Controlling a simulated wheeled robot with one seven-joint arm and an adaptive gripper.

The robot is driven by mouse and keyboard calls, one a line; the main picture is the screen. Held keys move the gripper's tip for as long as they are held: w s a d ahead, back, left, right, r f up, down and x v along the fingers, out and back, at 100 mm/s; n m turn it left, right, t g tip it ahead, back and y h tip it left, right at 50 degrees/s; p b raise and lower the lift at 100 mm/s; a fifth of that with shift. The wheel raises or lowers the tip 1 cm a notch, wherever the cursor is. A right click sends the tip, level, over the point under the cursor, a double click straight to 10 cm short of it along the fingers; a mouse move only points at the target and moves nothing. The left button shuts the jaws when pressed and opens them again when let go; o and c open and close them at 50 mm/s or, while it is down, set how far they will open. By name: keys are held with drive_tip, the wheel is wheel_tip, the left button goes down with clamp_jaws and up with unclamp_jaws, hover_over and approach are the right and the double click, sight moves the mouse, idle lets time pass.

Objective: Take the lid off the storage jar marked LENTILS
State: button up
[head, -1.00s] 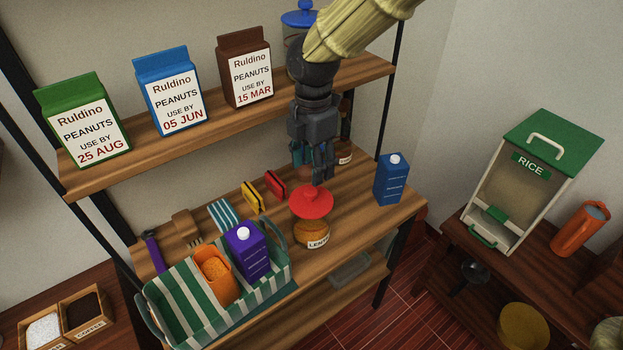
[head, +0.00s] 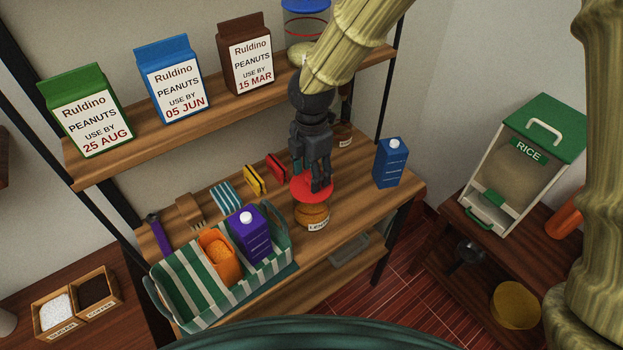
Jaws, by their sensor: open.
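The storage jar (head: 312,216) stands on the lower wooden shelf, and its white label reads partly as LENTILS. Its red lid (head: 304,194) sits on top, with its knob hidden behind my fingers. My gripper (head: 319,188) points down over the lid, fingers open, with the tips at the lid's middle. I cannot tell whether the fingers touch the lid or its knob.
A striped basket (head: 180,284) with a purple carton (head: 249,236) and an orange container stands left of the jar. A blue carton (head: 390,162) stands to its right. The upper shelf (head: 115,169) holds peanut cartons. Yellow and red items lie behind the jar.

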drive_tip(key=shift+f, duration=0.9)
drive_tip(key=c, duration=1.1)
drive_tip(key=shift+c, duration=0.2)
